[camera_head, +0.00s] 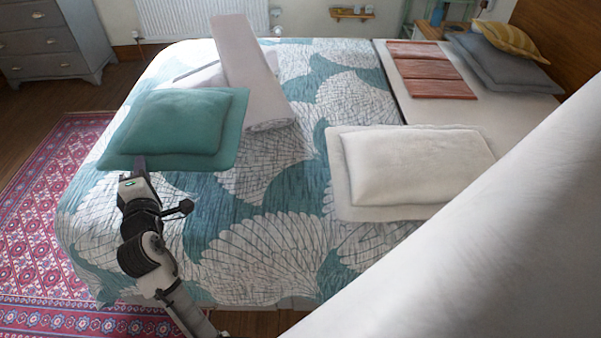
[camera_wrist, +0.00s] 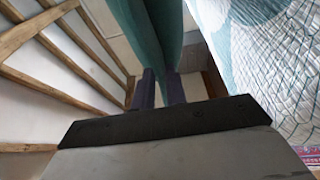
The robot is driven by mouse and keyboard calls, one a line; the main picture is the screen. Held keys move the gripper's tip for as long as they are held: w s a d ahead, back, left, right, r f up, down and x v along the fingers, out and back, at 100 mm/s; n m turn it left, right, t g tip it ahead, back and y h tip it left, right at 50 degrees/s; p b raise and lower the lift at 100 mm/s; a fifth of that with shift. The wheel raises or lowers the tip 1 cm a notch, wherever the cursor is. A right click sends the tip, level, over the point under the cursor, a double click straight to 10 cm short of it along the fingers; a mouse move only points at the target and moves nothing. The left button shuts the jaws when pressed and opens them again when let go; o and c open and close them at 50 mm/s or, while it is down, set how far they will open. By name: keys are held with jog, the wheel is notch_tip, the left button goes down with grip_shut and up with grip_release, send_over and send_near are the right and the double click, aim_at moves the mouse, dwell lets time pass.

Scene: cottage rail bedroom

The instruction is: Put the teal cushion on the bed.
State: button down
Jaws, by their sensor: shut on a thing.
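The teal cushion (camera_head: 175,122) is in the head view, over the near-left part of the bed. My gripper (camera_head: 138,168) is at its near edge, shut on it. In the wrist view the teal cushion (camera_wrist: 150,25) runs up from between the two dark fingers of my gripper (camera_wrist: 160,88). The bed (camera_head: 275,245) has a teal and white shell-patterned cover, which also shows at the right of the wrist view (camera_wrist: 265,70). The cushion hides the cover beneath it, and I cannot tell whether it touches the bed.
A pale rolled item (camera_head: 248,75) lies just right of the cushion. A white cushion (camera_head: 415,165) lies on the bed's right part. Reddish folded cloths (camera_head: 430,70), a grey cushion (camera_head: 500,65) and a yellow one (camera_head: 502,37) are farther back. Bare cover shows in the near middle.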

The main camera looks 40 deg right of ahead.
jog(key=shift+w+d+r, duration=0.1)
jog(key=shift+w+r, duration=0.05)
jog(key=shift+r, duration=0.1)
jog(key=shift+f, duration=0.1)
jog(key=b, duration=0.2)
send_over(177, 228)
notch_tip(177, 228, down, 15)
jog(key=shift+r, duration=0.1)
jog(key=shift+f+b, duration=0.6)
jog(key=shift+f, duration=1.9)
jog(key=shift+f, duration=0.2)
jog(key=c, duration=1.4)
grip_release()
jog(key=shift+c, duration=0.2)
jog(key=shift+r, duration=0.15)
